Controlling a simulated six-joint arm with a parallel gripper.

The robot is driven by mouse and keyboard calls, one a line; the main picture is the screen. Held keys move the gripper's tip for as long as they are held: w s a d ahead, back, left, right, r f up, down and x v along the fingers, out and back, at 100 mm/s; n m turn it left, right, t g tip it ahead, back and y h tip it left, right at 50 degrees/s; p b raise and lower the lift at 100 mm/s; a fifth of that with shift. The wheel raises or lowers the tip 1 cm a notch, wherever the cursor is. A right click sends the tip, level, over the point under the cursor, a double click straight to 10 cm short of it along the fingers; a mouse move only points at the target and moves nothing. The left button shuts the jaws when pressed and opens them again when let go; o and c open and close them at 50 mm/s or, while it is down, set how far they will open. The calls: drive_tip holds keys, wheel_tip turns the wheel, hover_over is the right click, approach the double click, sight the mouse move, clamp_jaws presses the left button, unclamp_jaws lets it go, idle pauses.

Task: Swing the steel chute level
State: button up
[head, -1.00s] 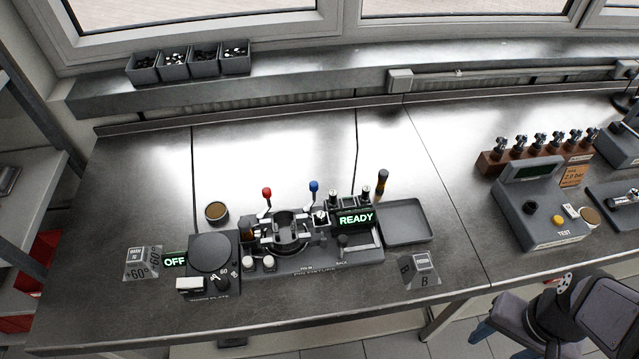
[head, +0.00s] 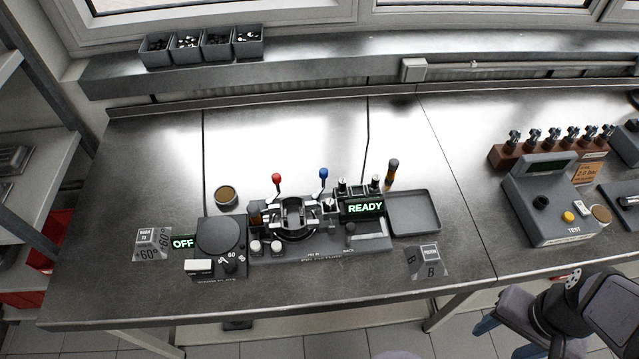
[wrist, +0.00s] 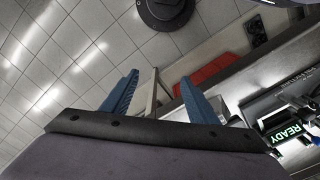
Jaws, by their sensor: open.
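The pin fixture (head: 330,247) stands mid-bench in the head view. A dark ring-shaped cradle sits in it with small bright steel pieces, between a red-knobbed lever (head: 276,178) and a blue-knobbed lever (head: 323,174). I cannot tell which steel piece is the chute, or its tilt. My gripper (wrist: 160,80) shows two blue fingers spread apart with nothing between them in the wrist view. In the head view my arm is at the lower right, in front of the bench edge and well away from the fixture.
A green READY display (head: 365,208) is on the fixture. A hot plate (head: 220,236) with an OFF display stands left, a grey tray (head: 414,213) right. A screwdriver handle (head: 392,172) stands behind. A test unit (head: 550,208) is farther right. Bench behind the fixture is clear.

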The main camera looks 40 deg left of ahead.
drive_tip(key=shift+w+a, duration=0.15)
drive_tip(key=shift+w, duration=0.05)
drive_tip(key=c, duration=0.8)
drive_tip(key=shift+n+t+y, duration=0.4)
drive_tip(key=shift+n+t, duration=0.1)
drive_tip(key=shift+t, duration=0.1)
drive_tip(key=w+a+b, duration=0.2)
drive_tip(key=w+a, duration=0.3)
drive_tip(key=w, duration=0.1)
drive_tip(key=shift+a+f, duration=0.1)
drive_tip(key=shift+a, duration=0.3)
clamp_jaws()
drive_tip(key=w+a+r+n+t+y+b, duration=0.15)
drive_tip(key=w+a, duration=0.25)
drive_tip(key=a, duration=0.7)
drive_tip(key=w+a+r+n+y+b, duration=0.1)
drive_tip(key=w+a+y+b, duration=0.2)
drive_tip(key=a, duration=0.8)
drive_tip(key=s+a+r+y+b, duration=0.1)
drive_tip(key=s+a+r+b, duration=0.1)
drive_tip(key=a, duration=1.2)
drive_tip(key=shift+a+r, duration=0.15)
drive_tip(key=shift+r, duration=0.15)
